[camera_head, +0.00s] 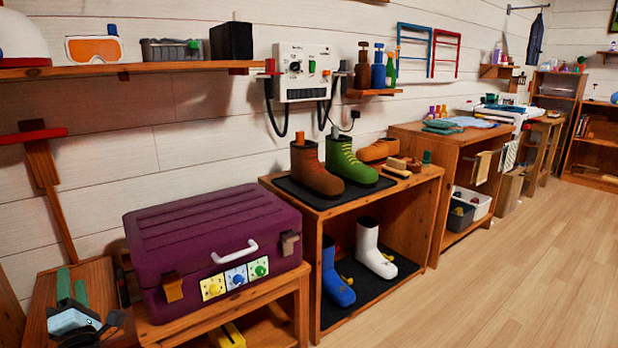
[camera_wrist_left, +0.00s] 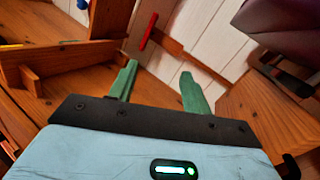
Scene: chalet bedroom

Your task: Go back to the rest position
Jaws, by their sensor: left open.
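My left gripper (camera_head: 72,279) is at the lower left of the head view, left of the purple case (camera_head: 200,235) and in front of a low wooden surface (camera_head: 103,275). Its two green fingers are apart with nothing between them. They also show apart and empty in the left wrist view, where the gripper (camera_wrist_left: 158,72) points toward wooden boards and the white plank wall (camera_wrist_left: 200,40). My right gripper is in neither view.
The case stands on a wooden bench (camera_head: 290,285) close to the left gripper's right. Farther right, a boot rack (camera_head: 432,205) holds several boots. A wall shelf (camera_head: 150,68) runs above. The wooden floor (camera_head: 500,270) at right is clear.

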